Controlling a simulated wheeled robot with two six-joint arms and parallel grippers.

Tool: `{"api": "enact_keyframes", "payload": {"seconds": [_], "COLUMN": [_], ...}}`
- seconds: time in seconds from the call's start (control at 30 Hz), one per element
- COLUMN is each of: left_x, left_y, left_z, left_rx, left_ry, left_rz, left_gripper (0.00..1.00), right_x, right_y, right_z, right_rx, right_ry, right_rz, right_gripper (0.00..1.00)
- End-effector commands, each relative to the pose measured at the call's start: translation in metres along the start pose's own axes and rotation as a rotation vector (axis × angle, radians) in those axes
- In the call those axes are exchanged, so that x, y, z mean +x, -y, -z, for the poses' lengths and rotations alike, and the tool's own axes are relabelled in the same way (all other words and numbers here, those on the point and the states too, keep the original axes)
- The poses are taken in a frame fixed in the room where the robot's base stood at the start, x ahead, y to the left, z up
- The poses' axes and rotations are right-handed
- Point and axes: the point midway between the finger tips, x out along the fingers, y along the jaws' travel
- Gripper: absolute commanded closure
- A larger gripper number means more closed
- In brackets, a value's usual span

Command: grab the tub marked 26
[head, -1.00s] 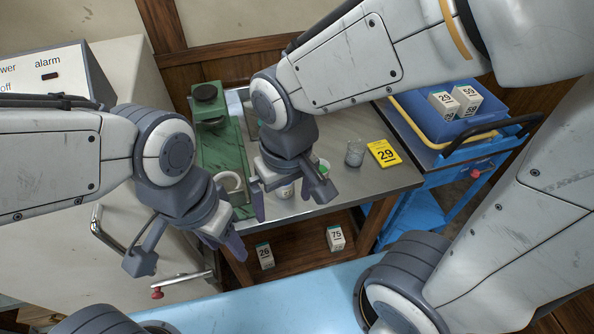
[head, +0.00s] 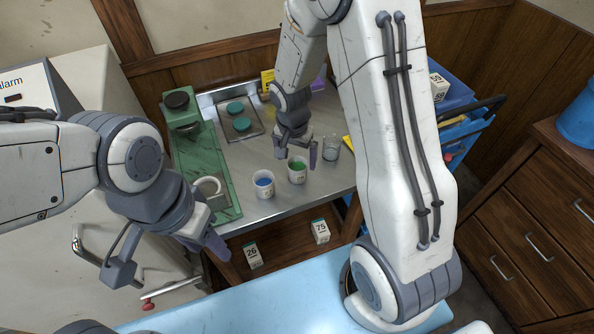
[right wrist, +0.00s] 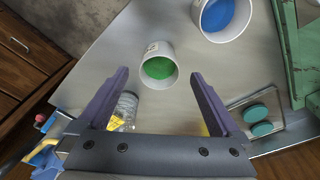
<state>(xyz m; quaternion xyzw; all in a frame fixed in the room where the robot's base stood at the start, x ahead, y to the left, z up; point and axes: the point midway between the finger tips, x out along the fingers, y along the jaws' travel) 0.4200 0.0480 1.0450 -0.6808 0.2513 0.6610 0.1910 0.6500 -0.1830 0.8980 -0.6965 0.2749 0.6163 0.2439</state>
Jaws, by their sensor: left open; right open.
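A white tub with green contents (head: 297,172) stands on the metal bench top; it also shows in the right wrist view (right wrist: 158,70), with a small unreadable label on its side. A white tub with blue contents (head: 263,186) stands to its left in the head view and at the top of the right wrist view (right wrist: 222,18). I cannot read 26 on either tub. My right gripper (head: 297,156) is open and empty, close to the green tub. My left gripper (head: 207,246) is open near the bench's left front.
A glass beaker (head: 331,149) stands right of the green tub. A tray with two teal discs (head: 242,124) lies at the back. A green stand (head: 205,170) lines the bench's left side. A blue cart (head: 455,130) is at right.

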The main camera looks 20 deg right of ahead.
Motion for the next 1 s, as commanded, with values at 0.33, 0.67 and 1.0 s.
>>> {"api": "enact_keyframes", "payload": {"seconds": [0.33,0.67,1.0], "left_x": [-0.004,-0.004,-0.004], "left_y": [0.000,0.000,0.000], "left_z": [0.000,0.000,0.000], "left_rx": [0.000,0.000,0.000], "left_ry": [0.000,0.000,0.000], "left_rz": [0.000,0.000,0.000], "left_gripper": [0.50,0.50,0.50], "right_x": [0.043,0.044,0.044], "right_y": [-0.001,0.000,0.000], "right_z": [0.003,0.004,0.004], "right_rx": [-0.002,-0.002,-0.002], "right_ry": [0.002,0.001,0.000], "right_rz": [-0.002,0.000,0.000], "right_gripper": [0.00,0.31,0.91]}}
